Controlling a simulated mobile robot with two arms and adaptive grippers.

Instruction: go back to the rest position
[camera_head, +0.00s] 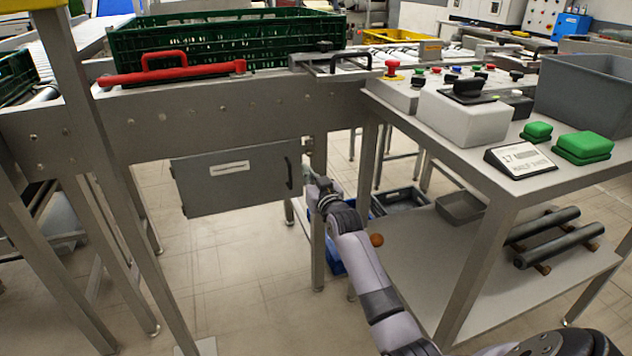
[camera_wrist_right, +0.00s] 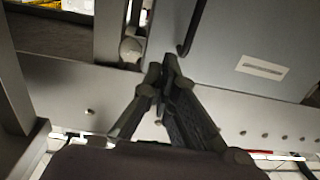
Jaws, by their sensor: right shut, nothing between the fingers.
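My right gripper (camera_head: 308,160) is at the end of my right arm, which reaches in from the lower right. It is small and partly hidden in the head view, beside the right edge of the grey cabinet (camera_head: 232,182) under the conveyor. In the right wrist view the dark fingers of this gripper (camera_wrist_right: 162,72) come together at their tips with nothing between them. The grey cabinet (camera_wrist_right: 250,40) with its dark handle lies beyond the fingertips there; I cannot tell whether they touch anything. My left gripper is not in view.
A green crate (camera_head: 225,42) stands on the conveyor frame (camera_head: 220,118), behind a red handle (camera_head: 172,70). At right is a table (camera_head: 480,172) with a control box, green buttons and grey bin (camera_head: 588,92). A lower shelf (camera_head: 440,265) holds dark rollers. Floor is open lower centre.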

